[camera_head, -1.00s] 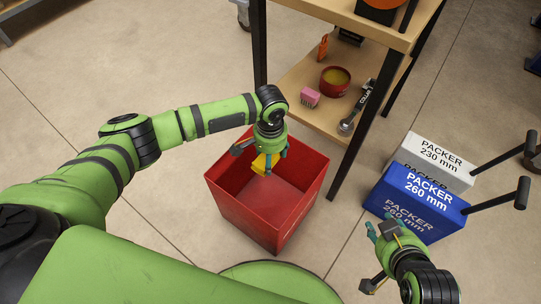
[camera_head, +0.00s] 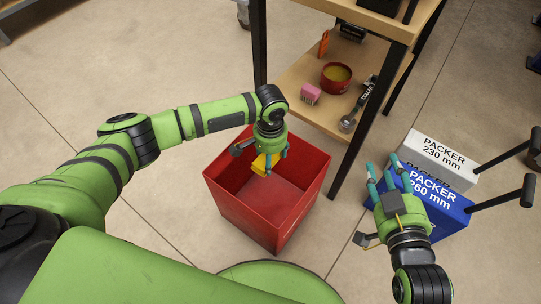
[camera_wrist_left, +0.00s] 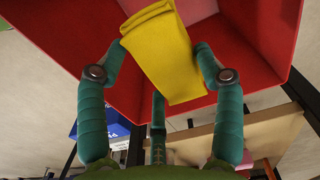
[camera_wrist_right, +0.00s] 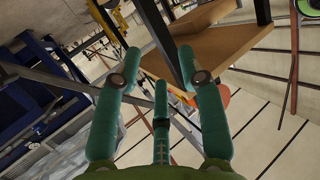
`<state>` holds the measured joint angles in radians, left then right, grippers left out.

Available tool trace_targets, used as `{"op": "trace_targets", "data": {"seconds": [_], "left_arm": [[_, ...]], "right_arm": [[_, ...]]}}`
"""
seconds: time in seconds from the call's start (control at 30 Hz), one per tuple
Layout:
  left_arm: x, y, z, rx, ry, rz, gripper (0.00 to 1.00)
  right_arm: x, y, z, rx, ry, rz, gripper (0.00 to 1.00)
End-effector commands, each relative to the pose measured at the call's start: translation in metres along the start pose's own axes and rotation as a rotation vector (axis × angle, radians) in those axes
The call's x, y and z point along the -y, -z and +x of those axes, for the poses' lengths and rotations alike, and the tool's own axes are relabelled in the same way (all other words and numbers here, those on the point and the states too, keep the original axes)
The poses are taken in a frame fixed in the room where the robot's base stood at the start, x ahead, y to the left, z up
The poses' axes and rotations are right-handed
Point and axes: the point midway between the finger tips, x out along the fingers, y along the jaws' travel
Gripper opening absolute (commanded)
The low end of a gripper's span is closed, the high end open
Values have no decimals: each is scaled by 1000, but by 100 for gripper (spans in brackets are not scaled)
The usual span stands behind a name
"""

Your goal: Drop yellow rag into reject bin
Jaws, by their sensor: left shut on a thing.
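The yellow rag (camera_head: 262,165) hangs from my left gripper (camera_head: 270,157) over the open red reject bin (camera_head: 262,215) in the head view. In the left wrist view the folded rag (camera_wrist_left: 165,50) sits between the fingers of my left gripper (camera_wrist_left: 160,60), which is shut on it. The bin's red walls (camera_wrist_left: 265,40) are behind the rag. The bin floor shows no rag lying on it. My right gripper (camera_head: 383,178) is at the lower right of the head view, in front of the blue box. In the right wrist view its fingers (camera_wrist_right: 160,70) stand apart with nothing between them.
A wooden shelf unit (camera_head: 310,85) stands behind the bin, holding a red bowl (camera_head: 336,77), a pink brush (camera_head: 310,93) and a wrench-like tool (camera_head: 355,105). A blue packer box (camera_head: 445,213) and a white one (camera_head: 440,160) stand at right. Floor left of the bin is clear.

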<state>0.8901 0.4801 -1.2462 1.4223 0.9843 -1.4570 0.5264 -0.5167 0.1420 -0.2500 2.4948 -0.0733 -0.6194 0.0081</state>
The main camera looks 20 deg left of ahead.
Motion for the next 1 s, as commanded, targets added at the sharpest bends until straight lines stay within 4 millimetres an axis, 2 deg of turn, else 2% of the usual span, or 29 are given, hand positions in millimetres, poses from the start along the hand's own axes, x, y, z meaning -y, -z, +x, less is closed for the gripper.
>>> {"op": "trace_targets", "data": {"seconds": [0.3, 0.5, 0.93, 0.97, 1.0], "left_arm": [[0, 0, 6, 0, 0, 0, 18], [0, 0, 8, 0, 0, 0, 18], [0, 0, 8, 0, 0, 0, 18], [0, 0, 8, 0, 0, 0, 71], [0, 0, 8, 0, 0, 0, 87]], "right_arm": [[9, 37, -1, -193, 18, -8, 40], [12, 53, -4, -275, 25, -11, 40], [14, 60, -6, -309, 28, -12, 40], [14, 60, -6, -309, 28, -12, 40], [14, 59, -6, -309, 28, -12, 40]]}}
